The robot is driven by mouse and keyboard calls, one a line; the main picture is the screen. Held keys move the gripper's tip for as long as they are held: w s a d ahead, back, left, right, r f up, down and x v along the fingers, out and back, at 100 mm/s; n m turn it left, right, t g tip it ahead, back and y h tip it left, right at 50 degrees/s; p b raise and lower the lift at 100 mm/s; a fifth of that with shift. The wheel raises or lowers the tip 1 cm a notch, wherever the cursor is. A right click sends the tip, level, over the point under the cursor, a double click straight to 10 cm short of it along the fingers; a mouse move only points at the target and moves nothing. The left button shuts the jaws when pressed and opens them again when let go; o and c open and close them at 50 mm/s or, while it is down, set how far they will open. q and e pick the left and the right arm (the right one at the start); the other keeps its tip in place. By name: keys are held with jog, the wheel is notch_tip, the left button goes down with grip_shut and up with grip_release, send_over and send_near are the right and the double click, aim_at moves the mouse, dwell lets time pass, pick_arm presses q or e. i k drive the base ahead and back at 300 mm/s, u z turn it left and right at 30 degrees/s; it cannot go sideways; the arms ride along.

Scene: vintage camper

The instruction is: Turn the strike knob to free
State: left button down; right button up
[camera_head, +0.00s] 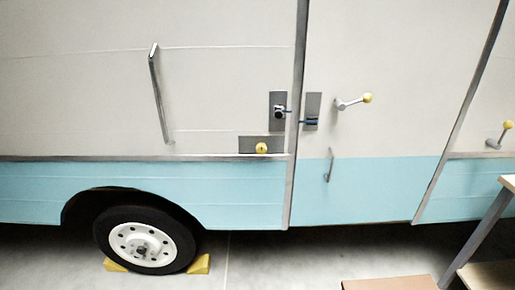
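Beside the seam of the door (375,190), a grey upright plate (273,100) on the camper's side carries a small dark and silver knob (280,113). Just below it, a dark grey horizontal plate (245,145) carries a round yellow knob (262,148). I cannot tell for sure which one is the strike knob, or its setting. On the door, right of the seam, another grey plate (313,102) holds a dark blue latch part (312,122). Neither of my grippers is in view.
A door lever with a yellow ball (367,98) and a similar one (507,125) stick out on the right. A long grab bar (158,95) is at left. A wheel (143,240) stands between yellow chocks (199,264). Wooden steps (390,284) and a table edge occupy the lower right.

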aim_at(262, 147)
jog(key=k, duration=0.6)
jog(key=u, duration=0.2)
jog(key=i, duration=0.8)
jog(key=z, duration=0.8)
jog(key=i, duration=0.5)
jog(key=z, duration=0.6)
